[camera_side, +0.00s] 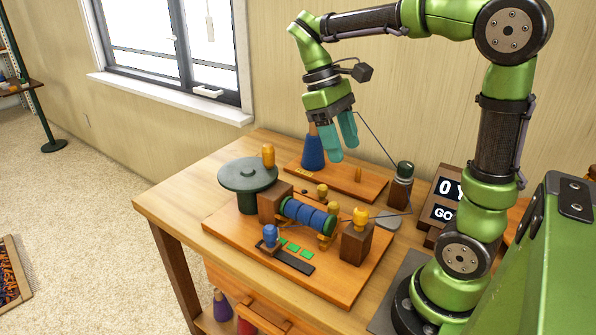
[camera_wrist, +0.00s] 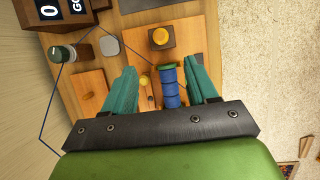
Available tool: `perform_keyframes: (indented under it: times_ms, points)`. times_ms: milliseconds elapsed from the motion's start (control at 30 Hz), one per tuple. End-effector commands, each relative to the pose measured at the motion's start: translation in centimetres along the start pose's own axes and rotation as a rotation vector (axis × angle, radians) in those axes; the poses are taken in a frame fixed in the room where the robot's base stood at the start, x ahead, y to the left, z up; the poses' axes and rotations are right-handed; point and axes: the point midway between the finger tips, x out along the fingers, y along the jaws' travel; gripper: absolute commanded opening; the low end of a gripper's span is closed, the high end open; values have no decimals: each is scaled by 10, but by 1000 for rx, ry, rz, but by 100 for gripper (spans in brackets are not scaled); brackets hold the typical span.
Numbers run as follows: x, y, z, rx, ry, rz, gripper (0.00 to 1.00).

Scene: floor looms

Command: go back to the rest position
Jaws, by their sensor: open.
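My gripper (camera_side: 342,138) has two teal fingers and hangs above the wooden table (camera_side: 160,205). It is open and empty, with a gap between the fingers in the wrist view (camera_wrist: 163,82). Below it is a wooden board (camera_side: 345,290) with a blue-wound spool (camera_side: 308,215) held between brown blocks. In the wrist view the spool (camera_wrist: 170,90) shows between the fingers, well below them. A blue cone (camera_side: 313,152) stands on a second board behind the gripper in the side view.
A brown post with a dark knob (camera_side: 405,170) and a thin line stands near the wall. A sign block (camera_side: 440,200) stands by my arm. A blue peg (camera_side: 270,235) and green tiles (camera_side: 294,247) sit on the front board.

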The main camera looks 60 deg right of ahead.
Motion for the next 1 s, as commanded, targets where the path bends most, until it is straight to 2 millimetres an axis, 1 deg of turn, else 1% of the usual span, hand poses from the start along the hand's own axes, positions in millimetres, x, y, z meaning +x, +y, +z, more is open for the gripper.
perform_keyframes:
  times_ms: [100,233,533,600,667,767,867,1000]
  points:
    - [-10,0,0,0,0,0,58]
    - [-13,0,0,-1,-1,-1,58]
    - [-12,0,-1,14,2,3,58]
    - [-11,4,-6,36,27,20,58]
    - [-4,6,-12,56,55,29,58]
    - [9,1,-18,95,165,29,58]
    - [20,-14,-20,144,342,-11,58]
    - [28,-44,-17,234,622,-134,58]
